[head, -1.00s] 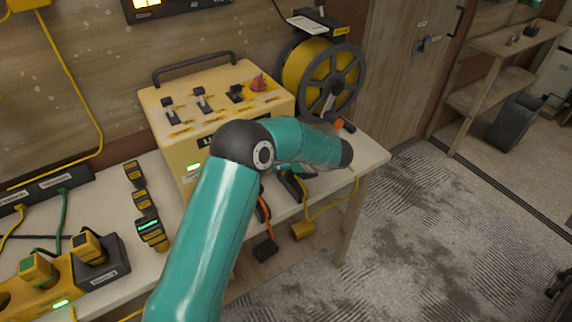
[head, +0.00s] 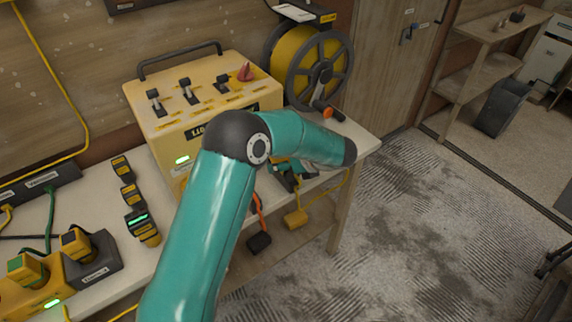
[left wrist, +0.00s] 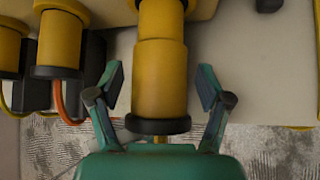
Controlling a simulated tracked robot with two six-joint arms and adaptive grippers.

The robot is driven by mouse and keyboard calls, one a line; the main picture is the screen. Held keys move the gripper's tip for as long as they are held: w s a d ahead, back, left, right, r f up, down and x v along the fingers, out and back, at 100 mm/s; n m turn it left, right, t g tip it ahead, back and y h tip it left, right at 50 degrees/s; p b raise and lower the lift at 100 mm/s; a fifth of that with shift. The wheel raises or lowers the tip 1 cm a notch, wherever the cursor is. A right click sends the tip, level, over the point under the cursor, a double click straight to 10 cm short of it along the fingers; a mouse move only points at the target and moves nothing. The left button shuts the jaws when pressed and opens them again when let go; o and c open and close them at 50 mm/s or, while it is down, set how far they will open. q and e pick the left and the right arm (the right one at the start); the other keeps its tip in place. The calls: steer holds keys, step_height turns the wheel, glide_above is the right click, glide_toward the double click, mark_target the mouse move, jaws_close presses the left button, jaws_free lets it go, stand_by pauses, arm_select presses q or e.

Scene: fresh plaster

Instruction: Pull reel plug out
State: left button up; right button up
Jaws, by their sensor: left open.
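My left gripper (left wrist: 161,78) is open in the left wrist view, one finger on each side of a yellow plug (left wrist: 160,85) with a dark collar. A gap shows between each finger and the plug. A yellow cable runs from the plug's near end. I cannot tell from its label whether it is the reel's plug. In the head view my left gripper (head: 284,178) is mostly hidden behind my teal forearm, at the front of the yellow power box (head: 205,105). The cable reel (head: 318,70), with a black flange and yellow drum, stands behind the box's right side. My right gripper is not in view.
Left of the gripped-around plug is another yellow plug (left wrist: 60,45) with an orange cable. A yellow socket strip (head: 40,295) is at lower left. Open floor (head: 430,230) lies to the right.

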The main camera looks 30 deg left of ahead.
arm_select(q)
steer(key=v, duration=1.2)
steer(key=shift+f, duration=0.2)
steer(key=s+d+f+n+g+h, duration=0.1)
steer(key=s+d+f+n+h, duration=0.2)
steer(key=f, duration=0.4)
steer(key=s+d+f+n+g+h, duration=0.1)
steer(key=s+d+f+h, duration=0.1)
steer(key=s+f, duration=0.4)
steer(key=s+d+f+n+g+h, duration=0.1)
steer(key=s+d+f+n+h, duration=0.15)
steer(key=f, duration=0.55)
steer(key=s+d+f+n+t+h, duration=0.1)
steer(key=s+d+f+n+h, duration=0.1)
steer(key=s+f+n, duration=0.2)
steer(key=s+d+f+n+t+h, duration=0.1)
steer(key=s+d+f+n+h, duration=0.1)
steer(key=s+n, duration=0.8)
steer(key=f+n+h, duration=0.1)
steer(key=f+n, duration=0.1)
steer(key=n, duration=0.3)
steer(key=shift+d, duration=0.3)
